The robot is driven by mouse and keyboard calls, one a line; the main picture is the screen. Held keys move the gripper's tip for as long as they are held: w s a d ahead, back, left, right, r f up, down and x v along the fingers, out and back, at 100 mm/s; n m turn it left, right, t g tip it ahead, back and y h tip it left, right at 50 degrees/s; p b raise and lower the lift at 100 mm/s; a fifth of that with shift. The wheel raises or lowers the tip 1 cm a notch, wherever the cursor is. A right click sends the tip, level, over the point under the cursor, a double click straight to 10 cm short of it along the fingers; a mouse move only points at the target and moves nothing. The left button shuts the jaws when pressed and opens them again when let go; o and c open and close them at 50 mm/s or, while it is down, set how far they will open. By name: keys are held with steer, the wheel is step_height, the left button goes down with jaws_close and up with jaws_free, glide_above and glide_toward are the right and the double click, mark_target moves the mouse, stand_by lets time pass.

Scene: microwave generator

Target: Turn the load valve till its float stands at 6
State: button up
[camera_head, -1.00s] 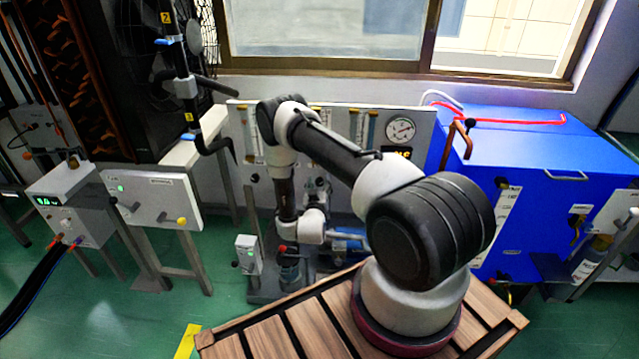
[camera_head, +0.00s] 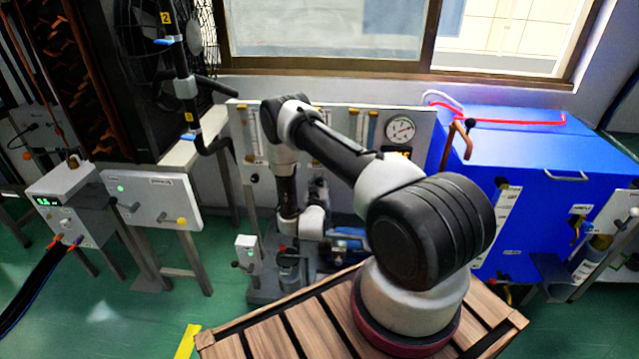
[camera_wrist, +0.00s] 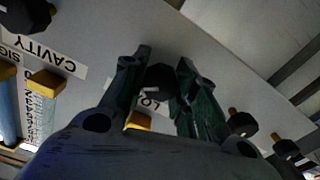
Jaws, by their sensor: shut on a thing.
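In the wrist view my gripper (camera_wrist: 165,65) has its two dark fingers closed on a black round knob (camera_wrist: 160,80) with a white mark. In the head view the panel (camera_head: 425,125) carries several upright flow tubes, partly behind my arm; my fingers and the knob are hidden there.
Another black knob (camera_wrist: 30,15) sits by the "CAVITY" label (camera_wrist: 42,50) at left in the wrist view. Two more dark knobs stick out at right (camera_wrist: 242,123). In the head view a round gauge (camera_head: 399,128) and a blue cabinet (camera_head: 530,150) stand right of my arm.

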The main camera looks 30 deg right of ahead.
steer(key=n, duration=0.6)
steer(key=shift+n, duration=0.4)
steer(key=n, duration=0.5)
steer(key=shift+a+f+n, duration=0.1)
steer(key=shift+f+n, duration=0.05)
steer(key=shift+n, duration=0.25)
steer(key=o, duration=1)
steer(key=v, duration=1.2)
